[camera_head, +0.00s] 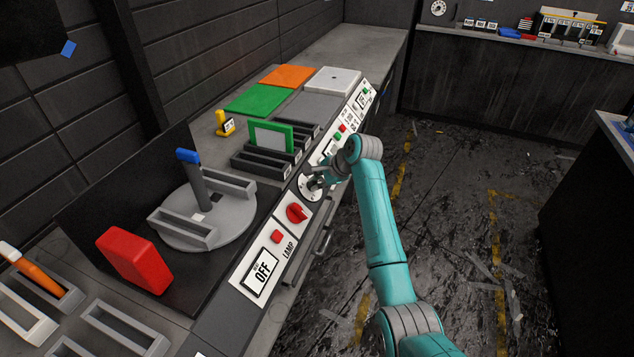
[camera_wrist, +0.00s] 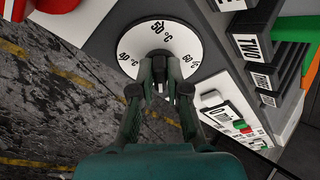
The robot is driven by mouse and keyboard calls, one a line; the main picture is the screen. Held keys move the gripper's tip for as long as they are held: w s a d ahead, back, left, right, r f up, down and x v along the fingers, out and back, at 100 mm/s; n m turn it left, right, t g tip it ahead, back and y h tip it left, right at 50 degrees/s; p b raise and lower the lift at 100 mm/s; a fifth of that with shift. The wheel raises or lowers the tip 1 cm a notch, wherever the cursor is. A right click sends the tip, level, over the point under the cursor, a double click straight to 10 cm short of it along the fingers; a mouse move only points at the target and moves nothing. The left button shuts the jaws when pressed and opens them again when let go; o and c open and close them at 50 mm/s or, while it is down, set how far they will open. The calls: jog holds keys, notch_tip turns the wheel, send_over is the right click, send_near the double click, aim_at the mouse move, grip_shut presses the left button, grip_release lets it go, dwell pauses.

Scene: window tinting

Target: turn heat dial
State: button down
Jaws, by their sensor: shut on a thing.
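The heat dial (camera_head: 304,190) is a round white disc on the sloped front panel of the workbench. In the wrist view the heat dial (camera_wrist: 183,38) shows 40 °C at left, 50 °C at top and 60 °C at right. My gripper (camera_head: 317,184) is at the dial, with the arm reaching in from the right. In the wrist view my gripper (camera_wrist: 160,68) has its fingertips close together at the dial's centre, shut on the dial's knob. The fingers hide most of the knob, so its pointing direction cannot be told.
A red knob (camera_head: 296,213), a red button (camera_head: 277,236) and a LAMP display (camera_head: 262,271) reading OFF sit nearer on the panel. Slotted racks (camera_head: 265,163) and a grey turntable (camera_head: 205,230) stand on the bench behind. The floor right of my arm is open.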

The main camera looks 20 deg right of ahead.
jog(key=n, duration=0.3)
jog(key=shift+s+f+n+t, duration=0.1)
jog(key=shift+f+n+t, duration=0.1)
jog(key=shift+n+t, duration=0.2)
jog(key=n, duration=0.3)
jog(key=shift+s+f+n+t+y, duration=0.1)
jog(key=shift+n+t+y, duration=0.2)
jog(key=shift+y, duration=0.1)
jog(key=n+y, duration=0.1)
jog(key=n, duration=0.3)
jog(key=shift+d+f+n+t, duration=0.1)
jog(key=shift+n+t, duration=0.2)
jog(key=n+y, duration=0.1)
jog(key=n, duration=0.3)
jog(key=shift+f+n, duration=0.1)
jog(key=shift+n, duration=0.3)
jog(key=c, duration=1.2)
grip_release()
jog(key=shift+o, duration=0.2)
jog(key=shift+d, duration=0.15)
